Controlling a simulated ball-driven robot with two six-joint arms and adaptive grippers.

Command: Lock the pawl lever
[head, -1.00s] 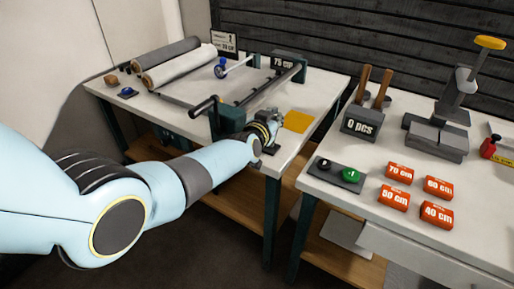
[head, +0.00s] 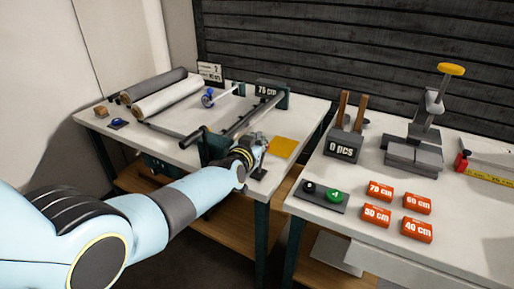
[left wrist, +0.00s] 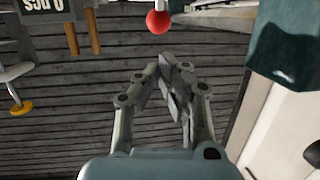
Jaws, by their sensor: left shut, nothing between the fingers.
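A red ball knob (left wrist: 158,22) on a pale stem shows at the top of the left wrist view, just beyond my fingertips and apart from them. It looks like the end of the pawl lever, but I cannot tell the lever's position. My left gripper (left wrist: 168,65) is shut and empty. In the head view my left gripper (head: 256,144) is at the right front end of the dark green winding frame (head: 215,147), near the table's front edge, and largely hides the lever. My right gripper is not in view.
A yellow sheet (head: 284,147) lies right of the gripper. Grey roll (head: 155,83) and white roll (head: 168,98) lie at the back left. The right table holds a button box (head: 320,197), orange length blocks (head: 380,190), a 0 pcs holder (head: 343,147) and a press (head: 415,150).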

